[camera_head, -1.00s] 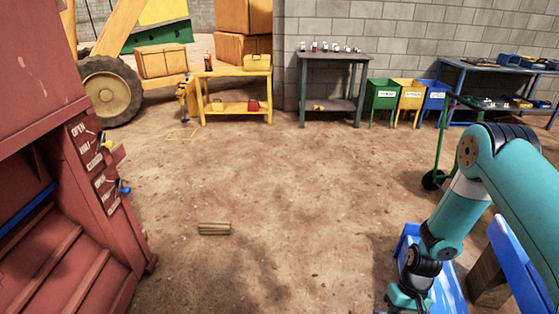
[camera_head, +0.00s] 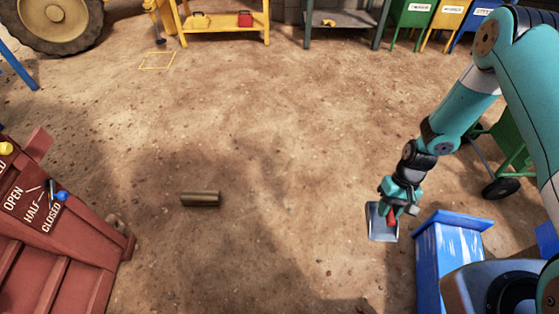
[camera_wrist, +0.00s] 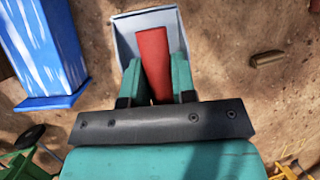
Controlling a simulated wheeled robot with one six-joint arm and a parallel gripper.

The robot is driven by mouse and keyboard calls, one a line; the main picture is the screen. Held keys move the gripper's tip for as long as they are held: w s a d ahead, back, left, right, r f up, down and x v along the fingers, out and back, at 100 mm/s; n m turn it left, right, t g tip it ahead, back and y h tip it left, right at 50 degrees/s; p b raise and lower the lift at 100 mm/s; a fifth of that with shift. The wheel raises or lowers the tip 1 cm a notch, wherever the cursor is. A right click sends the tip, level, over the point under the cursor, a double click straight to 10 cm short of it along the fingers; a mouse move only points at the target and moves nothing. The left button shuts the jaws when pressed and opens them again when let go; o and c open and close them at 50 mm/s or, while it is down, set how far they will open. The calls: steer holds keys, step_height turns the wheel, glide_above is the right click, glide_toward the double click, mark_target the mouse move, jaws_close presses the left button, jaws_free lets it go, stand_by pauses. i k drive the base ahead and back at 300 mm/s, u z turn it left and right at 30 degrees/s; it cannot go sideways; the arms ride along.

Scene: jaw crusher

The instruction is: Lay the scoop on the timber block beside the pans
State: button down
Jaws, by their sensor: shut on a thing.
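The scoop has a grey pan (camera_head: 382,222) and a red handle (camera_wrist: 153,58). My gripper (camera_head: 393,208) is shut on the handle, with one finger on each side of it in the wrist view. The scoop hangs over bare ground, just left of a blue stand (camera_head: 450,262). A short brown block (camera_head: 200,199) lies alone on the ground left of centre, well apart from the scoop. It also shows in the wrist view (camera_wrist: 267,59). I cannot tell whether it is the timber block. No pans are recognisable.
A red machine (camera_head: 60,255) with a lever plate marked open, half and closed stands at the left. A green cart (camera_head: 510,145) is at the right. A yellow table (camera_head: 225,37) and a grey table (camera_head: 345,32) stand at the back.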

mark_target(200, 194)
steer(key=i, duration=3.15)
steer(key=u, duration=3.6)
